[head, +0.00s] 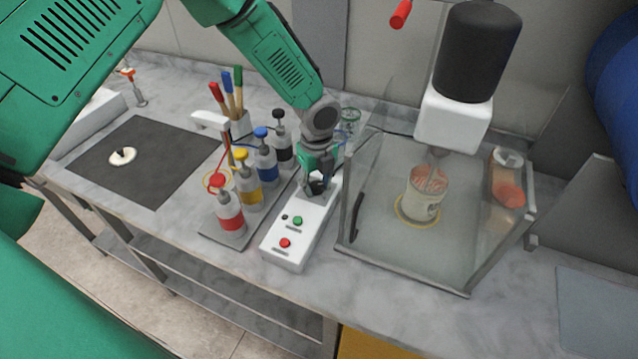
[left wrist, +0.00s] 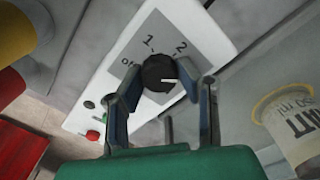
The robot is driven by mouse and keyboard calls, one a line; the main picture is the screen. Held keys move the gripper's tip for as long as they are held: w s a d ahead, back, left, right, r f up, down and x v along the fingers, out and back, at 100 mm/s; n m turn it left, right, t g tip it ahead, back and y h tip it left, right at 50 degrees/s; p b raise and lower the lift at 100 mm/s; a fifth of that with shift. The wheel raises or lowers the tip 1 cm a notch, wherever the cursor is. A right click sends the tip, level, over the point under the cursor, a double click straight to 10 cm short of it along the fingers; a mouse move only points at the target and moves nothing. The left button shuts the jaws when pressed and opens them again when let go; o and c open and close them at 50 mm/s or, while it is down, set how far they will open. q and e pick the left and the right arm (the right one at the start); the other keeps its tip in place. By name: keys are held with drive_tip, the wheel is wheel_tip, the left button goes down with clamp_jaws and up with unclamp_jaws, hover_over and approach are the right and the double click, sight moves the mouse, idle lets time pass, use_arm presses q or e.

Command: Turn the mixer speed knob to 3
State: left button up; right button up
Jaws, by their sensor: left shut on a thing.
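The white control box (head: 287,244) stands on the bench left of the mixer enclosure, with a green and a red button at its near end. My left gripper (head: 318,184) is at the far end of this box. In the left wrist view the black speed knob (left wrist: 160,72) sits between the fingers of my left gripper (left wrist: 161,88), which are shut on it. The knob's white pointer line points right in that view. The marks "off", "1" and "2" show around the knob; any 3 mark is hidden. My right gripper is not in view.
The mixer (head: 458,122) hangs over a can (head: 425,192) inside a clear-walled enclosure (head: 405,272) to the right. Several pump bottles stand close left of the box, including a red one (head: 230,218). A dark mat (head: 140,180) lies farther left.

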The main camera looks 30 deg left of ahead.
use_arm(q)
drive_tip(key=shift+w+a+r+m, duration=0.15)
drive_tip(key=shift+w+r+m, duration=0.1)
drive_tip(key=shift+m, duration=0.75)
drive_tip(key=o, duration=0.9)
drive_tip(key=shift+o, duration=1.1)
drive_tip(key=shift+f, duration=0.2)
